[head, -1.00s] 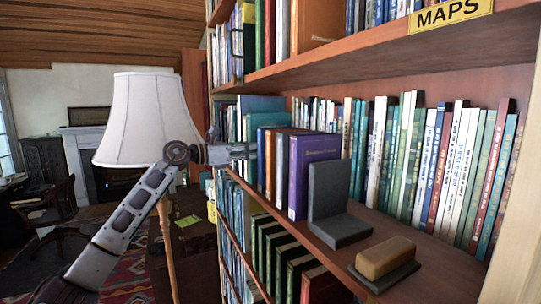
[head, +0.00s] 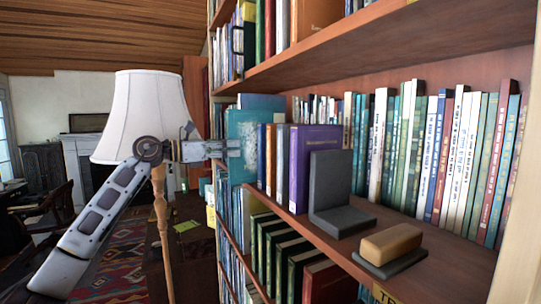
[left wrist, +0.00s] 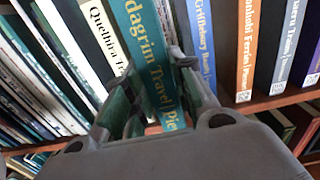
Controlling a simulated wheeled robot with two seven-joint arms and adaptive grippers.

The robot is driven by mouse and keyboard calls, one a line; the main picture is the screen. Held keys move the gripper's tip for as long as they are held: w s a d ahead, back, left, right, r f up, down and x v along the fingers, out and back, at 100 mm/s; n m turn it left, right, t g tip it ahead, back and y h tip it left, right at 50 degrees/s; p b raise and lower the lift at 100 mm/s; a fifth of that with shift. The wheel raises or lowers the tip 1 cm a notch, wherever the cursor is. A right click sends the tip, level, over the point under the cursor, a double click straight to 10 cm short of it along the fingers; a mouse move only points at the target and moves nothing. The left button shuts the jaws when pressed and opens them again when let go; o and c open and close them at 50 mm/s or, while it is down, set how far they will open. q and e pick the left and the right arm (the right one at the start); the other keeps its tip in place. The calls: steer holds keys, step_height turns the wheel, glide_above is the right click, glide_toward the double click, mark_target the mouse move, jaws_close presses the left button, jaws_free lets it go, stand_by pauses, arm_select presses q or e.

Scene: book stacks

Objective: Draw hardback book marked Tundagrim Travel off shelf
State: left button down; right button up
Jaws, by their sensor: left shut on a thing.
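The teal hardback (head: 243,122) juts out of its row past the front edge of the middle shelf. In the left wrist view its spine (left wrist: 146,45) reads "...dagrim Travel", with the start of the title cut off. My left gripper (head: 231,149) comes in from the left and is shut on this book; in the left wrist view its fingers (left wrist: 152,76) sit on both sides of the spine. My right gripper is in neither view.
Blue, brown and purple books (head: 312,165) stand right of the teal one, against a dark grey bookend (head: 330,185). A tan block on a dark base (head: 390,243) lies farther right. A lamp (head: 146,115) stands close behind my left arm.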

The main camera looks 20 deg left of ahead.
arm_select(q)
steer(key=b+v, duration=0.7)
steer(key=v, duration=0.4)
steer(key=shift+s+a, duration=0.2)
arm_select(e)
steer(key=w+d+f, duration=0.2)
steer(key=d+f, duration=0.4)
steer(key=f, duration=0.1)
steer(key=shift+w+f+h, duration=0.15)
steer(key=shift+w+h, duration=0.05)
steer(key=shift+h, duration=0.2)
